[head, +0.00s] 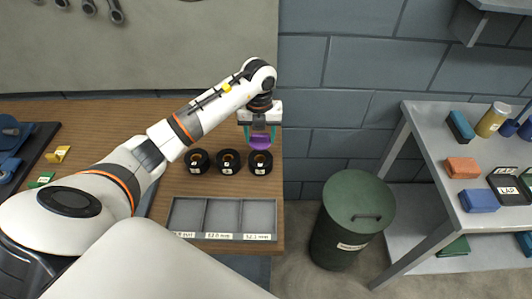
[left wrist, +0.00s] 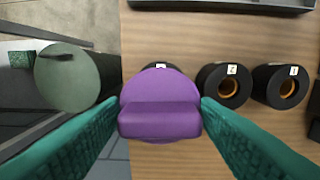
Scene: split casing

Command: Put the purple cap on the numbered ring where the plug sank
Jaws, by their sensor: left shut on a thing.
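The purple cap (head: 260,142) is held between the teal fingers of my left gripper (head: 259,133). In the left wrist view the cap (left wrist: 160,105) sits between both fingertips. Three black numbered rings stand in a row: the left ring (head: 197,161), the middle ring (head: 229,162) and the right ring (head: 261,167). The cap is over the right ring and hides most of it; I cannot tell if they touch. The other two show orange inside their openings; which plug sits lower I cannot tell. My right gripper is out of view.
A grey tray (head: 240,238) with three labelled empty compartments lies at the front of the wooden bench (head: 110,117). A green bin (head: 353,205) stands right of the bench edge. A shelf (head: 425,130) at far right holds several boxes and jars.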

